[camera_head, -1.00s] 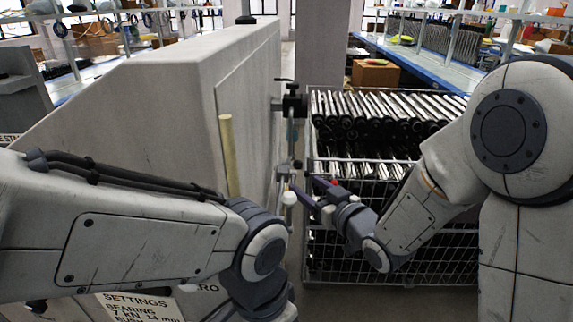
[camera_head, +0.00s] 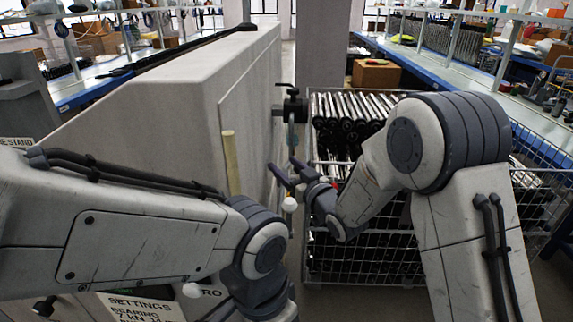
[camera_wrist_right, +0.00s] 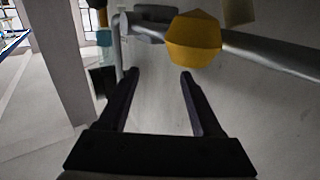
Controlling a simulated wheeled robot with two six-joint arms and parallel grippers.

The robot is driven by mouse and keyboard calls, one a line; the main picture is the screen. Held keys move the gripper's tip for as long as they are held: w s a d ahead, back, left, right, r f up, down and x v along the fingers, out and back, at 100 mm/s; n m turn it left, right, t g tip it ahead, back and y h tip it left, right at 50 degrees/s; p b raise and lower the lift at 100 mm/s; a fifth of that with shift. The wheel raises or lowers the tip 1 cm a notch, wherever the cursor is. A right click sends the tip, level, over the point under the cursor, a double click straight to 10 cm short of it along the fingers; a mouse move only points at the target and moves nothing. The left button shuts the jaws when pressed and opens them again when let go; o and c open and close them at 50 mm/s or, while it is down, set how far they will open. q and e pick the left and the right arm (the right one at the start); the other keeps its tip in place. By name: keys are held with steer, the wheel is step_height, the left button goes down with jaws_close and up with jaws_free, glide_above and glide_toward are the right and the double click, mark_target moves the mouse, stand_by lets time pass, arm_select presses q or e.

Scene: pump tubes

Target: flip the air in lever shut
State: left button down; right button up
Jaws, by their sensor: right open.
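In the head view my right gripper (camera_head: 281,163) is beside the panel side of the grey machine, in front of a thin upright pipe. The wrist view also shows this gripper (camera_wrist_right: 158,75), its two dark fingers wide apart with nothing between them. Just beyond the fingertips are a yellow faceted knob (camera_wrist_right: 193,40) and a grey pipe (camera_wrist_right: 260,52). A black valve fitting (camera_head: 291,106) with a small handle on top sits higher on the upright pipe. I cannot tell which part is the air in lever. My left arm crosses the lower left; its gripper is out of view.
The grey machine (camera_head: 190,85) fills the left side, with a yellowish rod (camera_head: 230,163) on its side. A wire crate (camera_head: 375,262) of dark and shiny tubes stands to the right. A cardboard box (camera_head: 376,74) is behind it.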

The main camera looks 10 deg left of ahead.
jaws_close()
stand_by(1.4)
jaws_free()
steer(key=b+v, duration=0.2)
steer(key=v, duration=0.8)
steer(key=shift+s, duration=0.2)
steer(key=shift+d, duration=0.1)
